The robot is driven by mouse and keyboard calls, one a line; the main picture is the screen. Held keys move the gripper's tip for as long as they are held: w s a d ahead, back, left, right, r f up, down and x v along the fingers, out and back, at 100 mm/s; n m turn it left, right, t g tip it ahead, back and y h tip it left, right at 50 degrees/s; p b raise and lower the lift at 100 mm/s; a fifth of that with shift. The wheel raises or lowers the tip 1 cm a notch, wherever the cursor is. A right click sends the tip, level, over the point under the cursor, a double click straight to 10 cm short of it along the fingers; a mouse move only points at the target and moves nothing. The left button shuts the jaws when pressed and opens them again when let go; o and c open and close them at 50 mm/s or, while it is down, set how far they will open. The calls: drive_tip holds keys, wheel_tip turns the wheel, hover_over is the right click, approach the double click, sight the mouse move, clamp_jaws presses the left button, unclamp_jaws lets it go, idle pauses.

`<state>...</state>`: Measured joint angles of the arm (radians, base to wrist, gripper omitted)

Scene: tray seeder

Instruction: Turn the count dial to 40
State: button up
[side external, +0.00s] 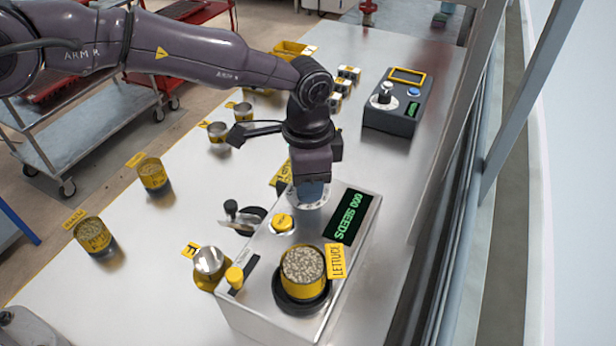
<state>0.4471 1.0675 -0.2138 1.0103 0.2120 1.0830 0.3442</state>
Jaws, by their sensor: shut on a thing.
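The seed counter (266,262) is a metal box with a green-lit display (349,217). The display appears to read "000 SEEDS", turned in this view; its digits are small. The count dial's pale round plate (318,203) shows around my fingertips, beside the display. My gripper (308,192) points down over this plate and is shut on the dial's knob, which the fingers mostly hide. The dial's pointer and marks cannot be read here.
A yellow cup of seeds (303,283) with a LETTUCE tag sits on the counter's front. A yellow button (283,222) and a yellow-knobbed slider (235,277) are close by. A dark control box (398,118) stands behind right. Seed cups stand on the left bench.

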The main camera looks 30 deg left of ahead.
drive_tip(key=shift+r+m, duration=0.1)
drive_tip(key=shift+m, duration=1)
drive_tip(key=o, duration=0.9)
wheel_tip(320, 180, up, 13)
drive_tip(key=shift+f, duration=0.1)
